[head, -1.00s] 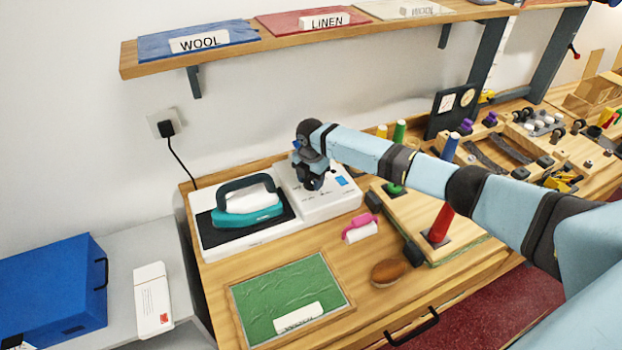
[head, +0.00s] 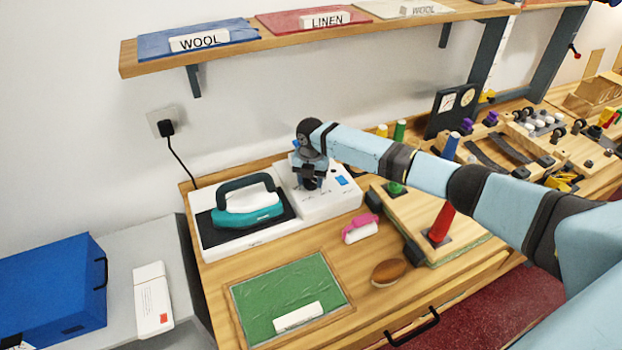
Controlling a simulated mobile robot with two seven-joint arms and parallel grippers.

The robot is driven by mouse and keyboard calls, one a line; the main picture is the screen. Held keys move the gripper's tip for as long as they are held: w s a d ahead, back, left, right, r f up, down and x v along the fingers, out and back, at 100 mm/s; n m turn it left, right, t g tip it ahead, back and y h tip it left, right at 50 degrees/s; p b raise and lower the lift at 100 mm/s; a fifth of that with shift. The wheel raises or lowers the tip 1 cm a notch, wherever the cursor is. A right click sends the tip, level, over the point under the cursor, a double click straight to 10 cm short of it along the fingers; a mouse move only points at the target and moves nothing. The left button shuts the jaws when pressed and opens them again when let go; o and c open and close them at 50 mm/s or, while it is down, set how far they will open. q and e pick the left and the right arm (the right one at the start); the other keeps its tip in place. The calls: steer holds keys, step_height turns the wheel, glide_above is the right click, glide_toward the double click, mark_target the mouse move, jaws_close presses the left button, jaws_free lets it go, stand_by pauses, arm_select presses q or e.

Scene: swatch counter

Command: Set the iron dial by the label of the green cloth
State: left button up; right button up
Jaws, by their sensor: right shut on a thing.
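The green cloth (head: 285,290) lies flat in a wooden-edged frame on the counter. Its white label (head: 298,317) lies near its front edge, and its lettering is too faint to read for certain. The teal iron (head: 248,208) rests on its dark plate on the white iron base (head: 335,200). My right gripper (head: 311,184) points down onto the right part of that base and is shut on what appears to be the dial. The gripper hides the dial and its setting. My left gripper is not in view.
Shelf cloths have labels: blue (head: 197,42) WOOL, red (head: 318,20) LINEN. A pink-handled brush (head: 361,230) and brown oval object (head: 389,271) lie near a wooden board (head: 430,225) with a red peg. A blue box (head: 55,290) stands at left.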

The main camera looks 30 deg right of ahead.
mark_target(311, 181)
steer(key=o, duration=0.9)
step_height(311, 181, up, 14)
steer(key=shift+f+b, duration=0.1)
steer(key=shift+b, duration=0.75)
steer(key=shift+s, duration=0.1)
